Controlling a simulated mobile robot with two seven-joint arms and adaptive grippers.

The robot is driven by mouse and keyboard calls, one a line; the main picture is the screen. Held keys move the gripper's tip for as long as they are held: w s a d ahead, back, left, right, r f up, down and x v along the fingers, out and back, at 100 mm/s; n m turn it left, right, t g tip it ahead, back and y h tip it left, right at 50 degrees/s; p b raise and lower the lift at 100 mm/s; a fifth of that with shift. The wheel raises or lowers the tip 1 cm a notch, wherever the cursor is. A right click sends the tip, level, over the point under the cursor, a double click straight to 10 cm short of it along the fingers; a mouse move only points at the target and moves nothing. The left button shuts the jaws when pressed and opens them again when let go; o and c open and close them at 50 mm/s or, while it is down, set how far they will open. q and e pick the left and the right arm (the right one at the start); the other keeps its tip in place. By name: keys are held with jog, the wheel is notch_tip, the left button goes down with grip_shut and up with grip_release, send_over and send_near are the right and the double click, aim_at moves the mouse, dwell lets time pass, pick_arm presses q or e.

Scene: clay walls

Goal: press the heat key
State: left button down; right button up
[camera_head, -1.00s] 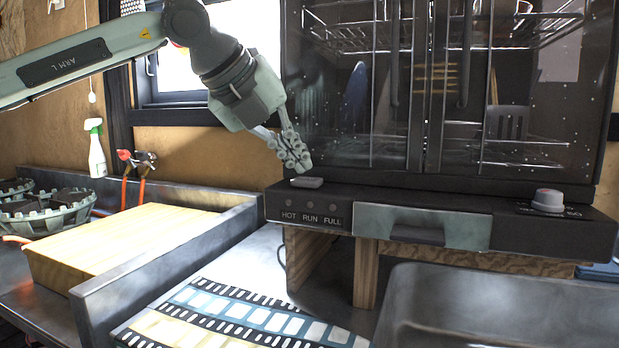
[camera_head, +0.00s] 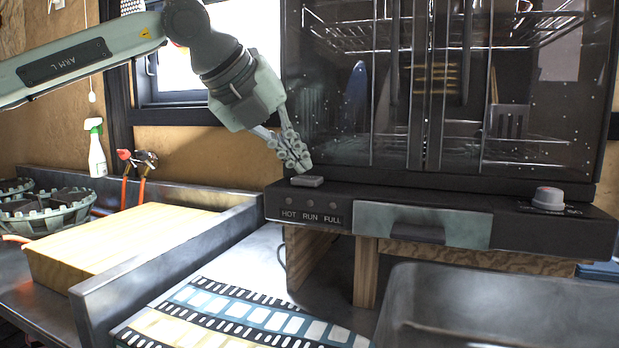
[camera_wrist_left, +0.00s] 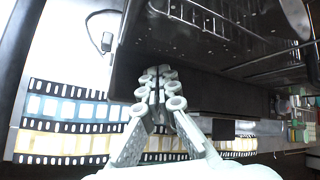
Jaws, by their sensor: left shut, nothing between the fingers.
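The heat key is most likely the small grey raised key (camera_head: 307,181) on the top left of the black base of a glass-doored cabinet (camera_head: 352,90). It sits above the labels HOT, RUN and FULL. My left gripper (camera_head: 301,165) is shut and empty, pointing down just above this key. I cannot tell whether the fingertips touch it. In the left wrist view, the shut fingers (camera_wrist_left: 157,76) reach the dark base, and I cannot make out the key there. My right gripper is not in view.
A grey knob (camera_head: 548,199) with a reddish top is on the base's right end. A handle panel (camera_head: 470,231) is in the middle. A wooden board (camera_head: 120,235) lies left behind a metal ledge.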

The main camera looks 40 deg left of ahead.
aim_at(297, 178)
pick_arm(q)
jog(key=shift+f+b, duration=0.3)
jog(key=shift+f, duration=0.05)
dwell(0.3)
jog(key=shift+r, duration=0.45)
jog(key=shift+r+p, duration=1.95)
jog(key=shift+r, duration=1.05)
